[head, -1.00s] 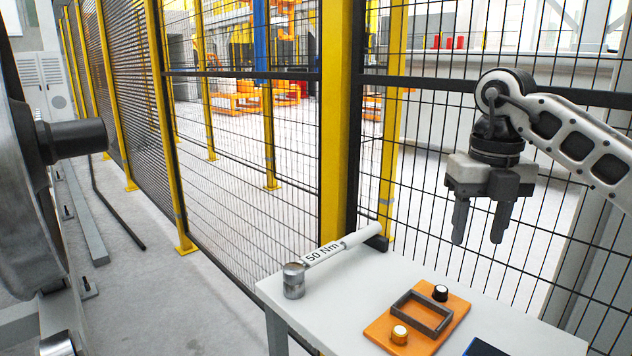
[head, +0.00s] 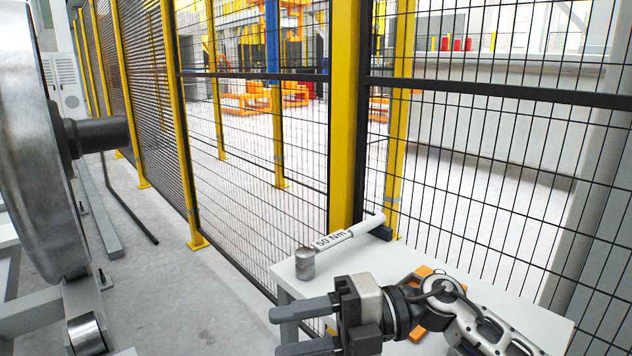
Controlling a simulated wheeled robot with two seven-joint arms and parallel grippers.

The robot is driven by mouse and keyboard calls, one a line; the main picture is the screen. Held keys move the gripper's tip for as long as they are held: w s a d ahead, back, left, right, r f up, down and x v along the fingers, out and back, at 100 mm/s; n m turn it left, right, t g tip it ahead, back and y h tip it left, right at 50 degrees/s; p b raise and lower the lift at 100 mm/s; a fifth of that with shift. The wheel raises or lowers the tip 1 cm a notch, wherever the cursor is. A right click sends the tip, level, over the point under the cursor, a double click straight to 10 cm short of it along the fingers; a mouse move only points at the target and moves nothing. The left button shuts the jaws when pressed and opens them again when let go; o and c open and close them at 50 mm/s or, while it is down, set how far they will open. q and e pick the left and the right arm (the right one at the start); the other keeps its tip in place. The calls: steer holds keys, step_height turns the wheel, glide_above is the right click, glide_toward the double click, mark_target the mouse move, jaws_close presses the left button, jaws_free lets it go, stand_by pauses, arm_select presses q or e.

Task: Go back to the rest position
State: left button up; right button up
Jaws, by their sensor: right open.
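My right gripper (head: 306,330) is at the bottom middle of the head view, in front of the white table. Its two grey fingers point left and are apart, with nothing between them. Its arm comes in from the lower right and covers much of the table top (head: 500,303). My left gripper is not in view.
A torque wrench marked 50 Nm (head: 340,238) lies on the table beside a metal cylinder (head: 305,264). An orange holder (head: 424,272) is mostly hidden behind my arm. A yellow-framed mesh fence (head: 345,120) stands behind. A large wheel (head: 40,150) is at left.

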steer(key=w+d+f+m+t+h, duration=0.1)
steer(key=d+f+m+t+h, duration=0.25)
steer(key=m+t, duration=0.9)
steer(key=w+d+f+m+t+h, duration=0.1)
steer(key=d+f+m+t+h, duration=0.3)
steer(key=m+t, duration=0.8)
steer(key=s+d+f+m+g+h, duration=0.3)
steer(key=s+d+f+m+g, duration=0.1)
steer(key=f, duration=0.5)
steer(key=s+d+f+m+g+h, duration=0.3)
steer(key=s+f+m+g, duration=0.3)
steer(key=s+f, duration=0.3)
steer(key=shift+s+d+m, duration=0.2)
steer(key=shift+d+m, duration=0.35)
steer(key=shift+d, duration=0.3)
